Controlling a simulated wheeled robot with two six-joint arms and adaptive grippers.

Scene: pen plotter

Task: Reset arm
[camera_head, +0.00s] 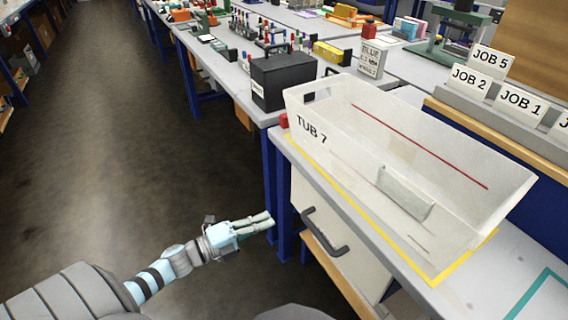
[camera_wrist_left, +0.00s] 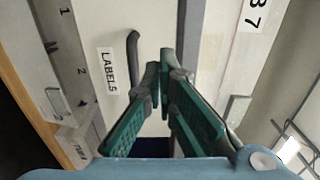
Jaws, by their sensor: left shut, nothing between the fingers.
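My left gripper (camera_head: 268,219) is in front of the workbench, over the floor and left of the drawer handle in the head view. Its green fingers (camera_wrist_left: 159,68) are shut and empty in the left wrist view. They point toward the drawer front labelled LABELS, with its dark handle (camera_wrist_left: 133,62) just left of the fingertips. The same handle shows in the head view (camera_head: 325,232). The fingers appear apart from it. My right gripper is not in view.
A white tub labelled TUB 7 (camera_head: 312,135) stands on the bench inside a yellow outline (camera_head: 452,274). JOB cards (camera_head: 490,62) stand at right. The floor at left is clear.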

